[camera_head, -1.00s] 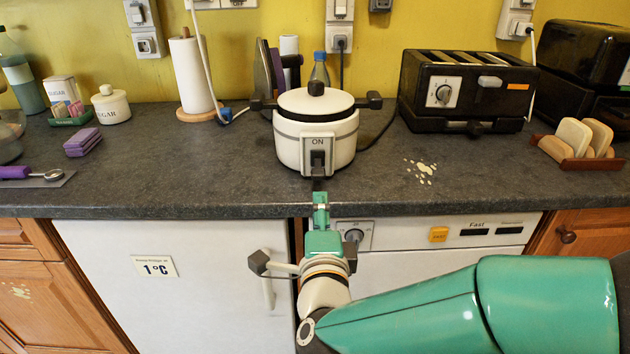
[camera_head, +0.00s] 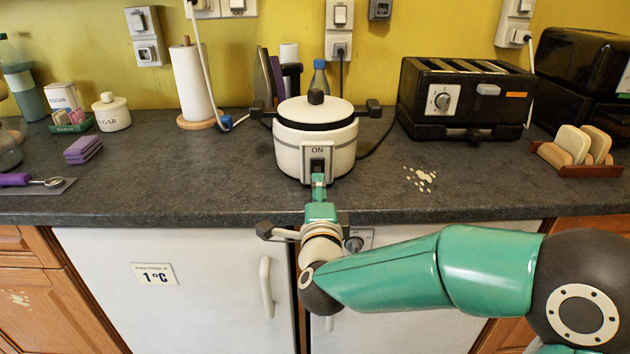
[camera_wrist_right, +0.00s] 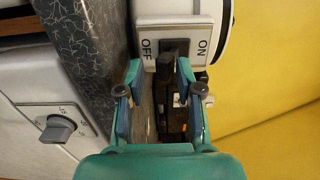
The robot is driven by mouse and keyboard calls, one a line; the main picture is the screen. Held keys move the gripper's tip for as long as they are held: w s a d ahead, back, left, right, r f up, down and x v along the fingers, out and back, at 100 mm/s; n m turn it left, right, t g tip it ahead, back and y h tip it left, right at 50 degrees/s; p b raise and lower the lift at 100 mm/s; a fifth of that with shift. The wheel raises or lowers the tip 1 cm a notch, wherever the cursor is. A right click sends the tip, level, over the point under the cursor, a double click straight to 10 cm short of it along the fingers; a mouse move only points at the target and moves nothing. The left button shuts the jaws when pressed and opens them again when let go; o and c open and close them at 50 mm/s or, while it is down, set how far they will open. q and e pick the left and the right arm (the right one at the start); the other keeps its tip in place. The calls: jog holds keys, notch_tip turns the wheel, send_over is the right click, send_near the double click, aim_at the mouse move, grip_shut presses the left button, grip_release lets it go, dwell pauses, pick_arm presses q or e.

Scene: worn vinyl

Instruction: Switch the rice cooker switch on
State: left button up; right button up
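The white rice cooker (camera_head: 290,155) with a black-knobbed lid stands on the dark worktop. Its black switch (camera_head: 317,164) sits in a front panel, with "ON" above it in the head view. In the wrist view the switch lever (camera_wrist_right: 166,62) sticks out between the "OFF" and "ON" labels and looks nearer the OFF side. My right gripper (camera_head: 318,181) is right in front of the panel and hides its lower part. In the wrist view my right gripper (camera_wrist_right: 158,66) has its fingers apart, either side of the lever; contact cannot be told. My left gripper is out of view.
A black toaster (camera_head: 466,98) stands right of the cooker, and a paper towel roll (camera_head: 193,85) stands left. An iron and bottle are behind it. The worktop's front edge (camera_head: 200,218) runs below my right gripper. The worktop either side of the cooker's front is mostly clear.

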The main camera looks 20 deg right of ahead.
jog(key=shift+r, duration=0.2)
jog(key=shift+r+p, duration=0.95)
jog(key=shift+r, duration=0.45)
jog(key=shift+s+f+b, duration=0.1)
jog(key=shift+f+b, duration=0.05)
jog(key=shift+b, duration=0.15)
jog(key=shift+s+a+f+b, duration=0.1)
jog(key=shift+s+b, duration=0.05)
jog(key=shift+b, duration=0.15)
jog(key=shift+s, duration=0.1)
jog(key=b+v, duration=0.1)
jog(key=v, duration=0.5)
jog(key=shift+b, duration=0.3)
